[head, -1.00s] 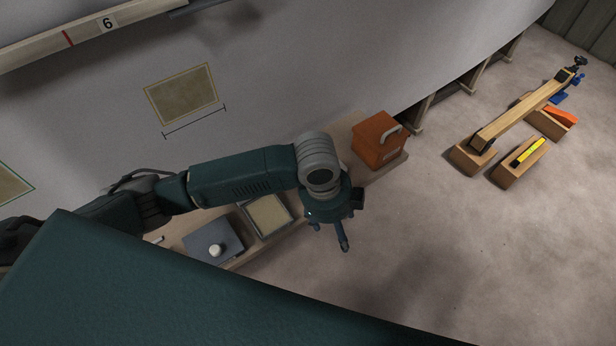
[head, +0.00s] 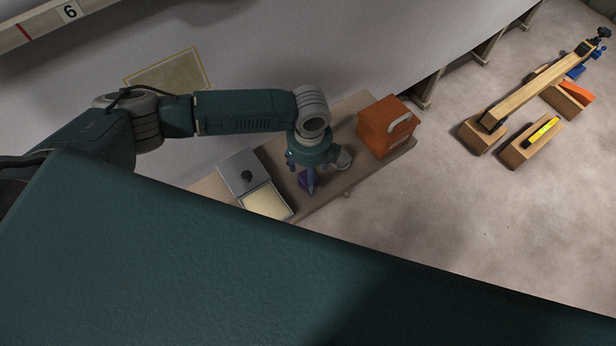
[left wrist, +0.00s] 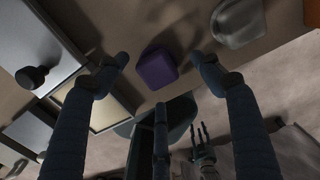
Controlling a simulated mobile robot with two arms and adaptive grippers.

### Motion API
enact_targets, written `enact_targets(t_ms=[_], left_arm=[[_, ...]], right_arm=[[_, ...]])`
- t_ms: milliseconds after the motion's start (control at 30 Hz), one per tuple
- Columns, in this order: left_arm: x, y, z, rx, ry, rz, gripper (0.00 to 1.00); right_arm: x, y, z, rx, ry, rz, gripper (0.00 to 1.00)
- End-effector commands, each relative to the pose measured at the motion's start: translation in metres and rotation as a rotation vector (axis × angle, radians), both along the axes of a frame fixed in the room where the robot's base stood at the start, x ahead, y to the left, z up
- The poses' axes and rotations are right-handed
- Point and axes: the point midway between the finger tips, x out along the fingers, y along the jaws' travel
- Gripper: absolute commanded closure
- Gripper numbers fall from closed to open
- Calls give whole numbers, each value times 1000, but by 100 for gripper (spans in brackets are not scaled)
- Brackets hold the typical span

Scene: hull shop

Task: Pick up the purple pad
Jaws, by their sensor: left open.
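The purple pad (head: 302,180) lies on the bench and is partly hidden by my left gripper in the head view. In the left wrist view the purple pad (left wrist: 157,70) shows whole, a small block with rounded corners. My left gripper (head: 311,187) points down over it. In the left wrist view its open fingers (left wrist: 158,62) stand on either side of the pad, with gaps between, and a third finger is below it. Nothing is held. A dark fingered shape (left wrist: 203,150) low in that view may be my right gripper; its opening is unclear.
A grey rounded object (left wrist: 238,22) is close to the right of the pad. A grey plate with a dark knob (head: 238,170) and a cream-filled tray (head: 266,202) are to the left. An orange box (head: 385,128) stands farther right on the bench. The pale hull rises behind.

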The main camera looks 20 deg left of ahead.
Motion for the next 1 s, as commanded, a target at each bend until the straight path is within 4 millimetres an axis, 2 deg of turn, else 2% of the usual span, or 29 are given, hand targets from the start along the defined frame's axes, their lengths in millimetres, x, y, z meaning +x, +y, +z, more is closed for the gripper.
enact_targets(t_ms=[33,167,267,467,600,700,733,1000], left_arm=[[-2,1,-7,2,2,1,33],[-2,1,-25,1,1,1,33],[-2,1,-30,1,-1,0,33],[-1,1,-30,0,-1,0,33],[-1,1,-30,0,0,0,59],[-1,1,-30,0,0,1,79],[-1,1,-30,0,0,1,82],[-2,1,-30,0,0,1,82]], right_arm=[[17,2,4,3,-24,0,59],[37,6,4,10,-55,-1,59],[38,11,4,15,-54,-3,59],[20,17,2,20,-28,-5,59],[7,15,1,18,-9,-6,59],[5,13,1,15,-6,-5,59],[5,12,1,14,-6,-5,59],[17,7,2,10,-24,-2,59]])
